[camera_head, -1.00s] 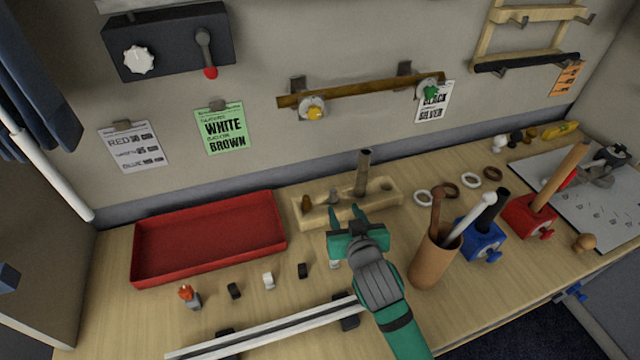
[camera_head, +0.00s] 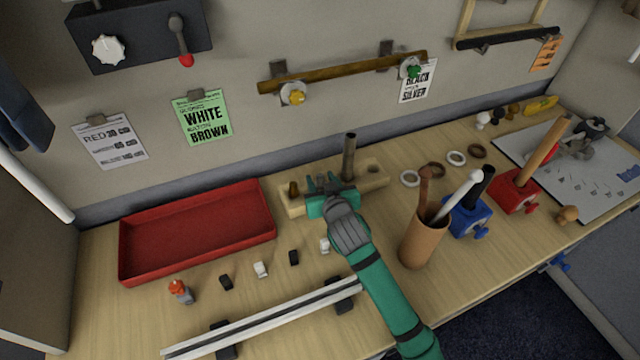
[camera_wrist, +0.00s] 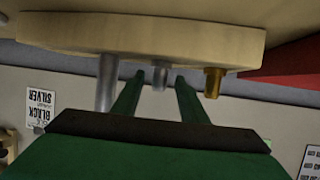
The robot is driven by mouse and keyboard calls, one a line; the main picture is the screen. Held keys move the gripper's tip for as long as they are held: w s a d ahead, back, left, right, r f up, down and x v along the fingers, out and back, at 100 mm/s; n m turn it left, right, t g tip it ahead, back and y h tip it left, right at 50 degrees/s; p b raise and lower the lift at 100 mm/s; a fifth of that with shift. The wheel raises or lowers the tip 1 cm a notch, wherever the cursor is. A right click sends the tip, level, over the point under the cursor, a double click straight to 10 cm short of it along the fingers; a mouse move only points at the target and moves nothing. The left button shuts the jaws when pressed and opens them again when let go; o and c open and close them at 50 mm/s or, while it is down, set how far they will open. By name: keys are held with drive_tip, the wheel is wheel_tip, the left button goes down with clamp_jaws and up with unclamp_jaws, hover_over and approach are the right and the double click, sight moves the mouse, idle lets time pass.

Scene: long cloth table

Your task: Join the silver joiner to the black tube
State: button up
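The silver joiner (camera_wrist: 160,76) is a short grey peg standing in the pale wooden rack (camera_head: 374,181). In the wrist view, which shows the rack upside down, it sits between the two green fingers of my gripper (camera_wrist: 161,84), with a gap on each side. My gripper (camera_head: 324,184) is open at the rack in the head view, where the joiner is mostly hidden. A brass joiner (camera_head: 294,188) and a tall grey tube (camera_head: 349,156) stand on either side. The black tube (camera_head: 482,186) stands tilted in the blue clamp block (camera_head: 467,218).
A red tray (camera_head: 197,230) lies left of the rack. A brown cup (camera_head: 424,241) with brown and white tubes stands between my arm and the blue block. A red block (camera_head: 516,193) holds a wooden tube. Small blocks and a white rail (camera_head: 265,320) lie in front.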

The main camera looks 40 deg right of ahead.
drive_tip(key=shift+x, duration=0.9)
clamp_jaws()
drive_tip(key=shift+r, duration=0.15)
drive_tip(key=shift+r, duration=0.6)
drive_tip(key=s+a+r, duration=0.3)
drive_tip(key=s+r, duration=0.8)
drive_tip(key=s, duration=0.2)
drive_tip(key=shift+s+a+r, duration=0.25)
drive_tip(key=shift+a+r, duration=0.05)
drive_tip(key=shift+a, duration=0.1)
